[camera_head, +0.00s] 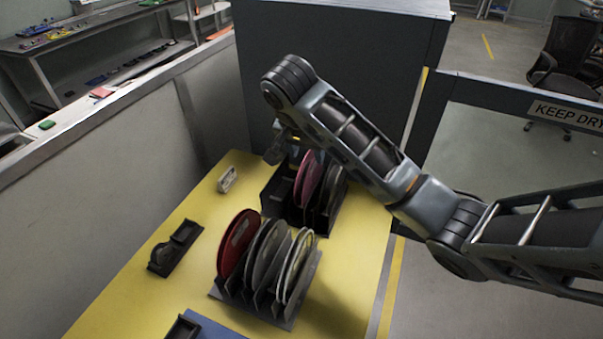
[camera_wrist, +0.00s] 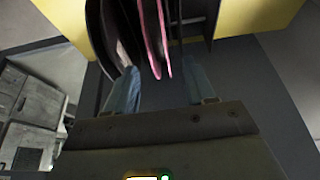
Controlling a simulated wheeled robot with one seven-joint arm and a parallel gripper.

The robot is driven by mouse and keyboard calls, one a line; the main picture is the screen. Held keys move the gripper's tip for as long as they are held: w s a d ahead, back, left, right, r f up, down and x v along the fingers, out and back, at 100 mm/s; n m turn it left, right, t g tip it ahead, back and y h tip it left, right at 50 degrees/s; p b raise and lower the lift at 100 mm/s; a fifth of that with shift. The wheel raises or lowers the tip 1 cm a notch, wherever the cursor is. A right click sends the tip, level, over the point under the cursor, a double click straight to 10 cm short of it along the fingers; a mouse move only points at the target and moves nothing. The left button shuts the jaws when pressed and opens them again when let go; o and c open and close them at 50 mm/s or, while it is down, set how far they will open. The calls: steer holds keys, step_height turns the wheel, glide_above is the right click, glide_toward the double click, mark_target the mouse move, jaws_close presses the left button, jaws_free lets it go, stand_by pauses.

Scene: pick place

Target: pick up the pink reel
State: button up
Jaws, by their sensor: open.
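The pink reel (camera_head: 308,178) stands upright in the dark rear rack (camera_head: 272,190) at the far end of the yellow table. Dark reels stand beside it. In the wrist view the pink reel (camera_wrist: 152,40) shows edge-on, with a dark reel (camera_wrist: 108,35) to its left. My gripper (camera_head: 277,155) is above the left side of the rear rack. In the wrist view my gripper (camera_wrist: 165,80) is open, and the pink reel's edge lines up between its two fingers. I cannot tell whether they touch it. My arm hides part of the rear rack.
A front rack (camera_head: 265,310) holds a red reel (camera_head: 238,245) and several grey ones. A black tape dispenser (camera_head: 174,248) and a small white object (camera_head: 227,179) lie on the table (camera_head: 130,285). A tall dark cabinet (camera_head: 340,40) stands behind. The table's left side has free room.

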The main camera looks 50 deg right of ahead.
mark_target(309, 179)
steer(key=shift+b+x, duration=3.1)
steer(key=shift+b, duration=0.5)
steer(key=shift+x, duration=0.75)
steer(key=shift+d, duration=0.1)
steer(key=shift+c, duration=0.3)
jaws_close()
